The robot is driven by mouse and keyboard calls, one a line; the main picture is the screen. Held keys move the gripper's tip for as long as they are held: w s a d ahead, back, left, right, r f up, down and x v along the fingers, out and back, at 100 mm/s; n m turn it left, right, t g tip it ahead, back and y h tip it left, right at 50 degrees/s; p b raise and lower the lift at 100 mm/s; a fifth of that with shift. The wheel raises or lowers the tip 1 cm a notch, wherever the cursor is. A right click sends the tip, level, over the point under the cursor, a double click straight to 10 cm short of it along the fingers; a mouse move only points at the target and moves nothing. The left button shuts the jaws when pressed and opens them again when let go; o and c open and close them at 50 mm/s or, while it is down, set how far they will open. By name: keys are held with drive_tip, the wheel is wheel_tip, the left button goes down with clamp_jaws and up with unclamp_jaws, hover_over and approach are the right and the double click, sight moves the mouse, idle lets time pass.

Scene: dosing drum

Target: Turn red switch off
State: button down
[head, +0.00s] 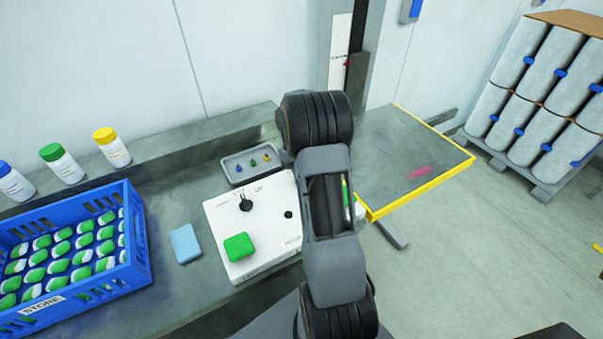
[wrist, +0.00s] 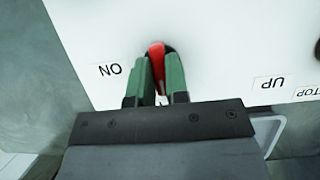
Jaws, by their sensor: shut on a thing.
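The red switch (wrist: 156,58) stands out of a white panel (wrist: 220,40) in the wrist view. An upside-down "ON" label (wrist: 110,70) is on the panel, left of the switch. My gripper (wrist: 161,62) has its two green fingers shut on the red switch, one on each side. The switch's base is partly hidden by the fingers. In the head view my arm covers the gripper and I cannot make out the red switch.
In the head view, a white control box (head: 222,214) carries black knobs and a green block (head: 239,247). A small grey tray (head: 228,167) is behind it. A blue crate (head: 140,240) stands left and a yellow-edged platform (head: 420,190) right.

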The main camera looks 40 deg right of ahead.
idle(0.3)
drive_tip(key=c, duration=1.1)
unclamp_jaws()
drive_tip(key=v, duration=1.4)
drive_tip(key=shift+s, duration=0.1)
drive_tip(key=shift+f, duration=0.1)
